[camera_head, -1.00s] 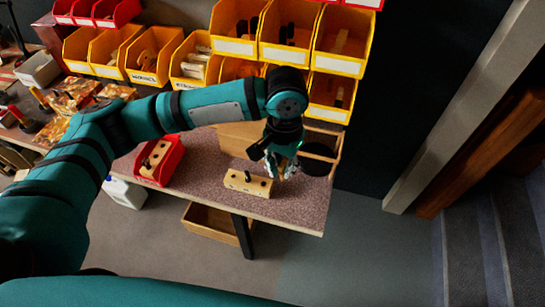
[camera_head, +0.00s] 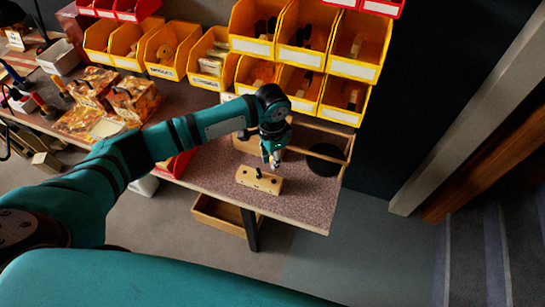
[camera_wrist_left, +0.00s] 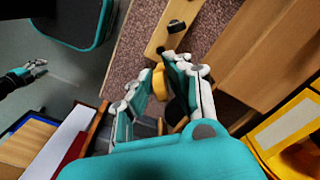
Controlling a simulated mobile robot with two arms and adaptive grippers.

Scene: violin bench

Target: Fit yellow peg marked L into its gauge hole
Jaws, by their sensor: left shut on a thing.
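My left gripper (camera_head: 274,160) points down just behind the block's right half. In the left wrist view, my left gripper (camera_wrist_left: 160,86) is shut on the yellow peg (camera_wrist_left: 158,78), close beside the block (camera_wrist_left: 168,38). The peg's L mark and lower tip cannot be made out. My right gripper (camera_wrist_left: 36,68) shows small at the left of the wrist view, its fingers unclear.
A red bin (camera_head: 178,165) is partly hidden by my left arm. Yellow bins (camera_head: 345,97) rise at the back. The speckled benchtop (camera_head: 305,205) right of the block is clear.

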